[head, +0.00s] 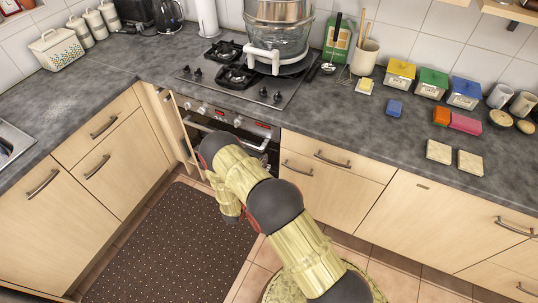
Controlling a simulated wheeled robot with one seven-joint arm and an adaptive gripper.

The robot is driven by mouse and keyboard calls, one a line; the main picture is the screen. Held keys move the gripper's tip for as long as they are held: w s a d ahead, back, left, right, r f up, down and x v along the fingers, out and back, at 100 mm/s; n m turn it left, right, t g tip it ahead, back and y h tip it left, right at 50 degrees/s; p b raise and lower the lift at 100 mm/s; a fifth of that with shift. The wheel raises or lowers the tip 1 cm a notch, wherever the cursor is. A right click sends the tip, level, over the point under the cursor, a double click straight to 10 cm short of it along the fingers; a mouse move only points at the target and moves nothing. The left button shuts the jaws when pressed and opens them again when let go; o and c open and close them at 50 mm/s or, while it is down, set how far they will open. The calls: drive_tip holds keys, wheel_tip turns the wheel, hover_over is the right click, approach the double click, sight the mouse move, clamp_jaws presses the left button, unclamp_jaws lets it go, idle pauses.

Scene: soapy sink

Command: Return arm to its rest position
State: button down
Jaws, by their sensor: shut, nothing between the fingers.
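My arm reaches up from the bottom right of the head view, in yellow-green segments with dark joints. It bends over near the oven front and folds back down, above the brown dotted mat and tiled floor. The far segment passes partly behind the nearer ones. My gripper cannot be made out; the end of the arm is hidden behind its own links. No object shows being carried by the arm.
The oven (257,129) sits under the hob, close beyond my arm's bend. A narrow cabinet door (184,132) stands open left of it. The grey counter (330,115) holds a glass steamer (278,38), canisters and sponges. Floor over the dotted mat (165,245) is clear.

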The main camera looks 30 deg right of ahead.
drive_tip(key=v, duration=0.7)
drive_tip(key=shift+a+r+p, duration=0.2)
drive_tip(key=shift+a+p, duration=0.05)
drive_tip(key=shift+p, duration=0.15)
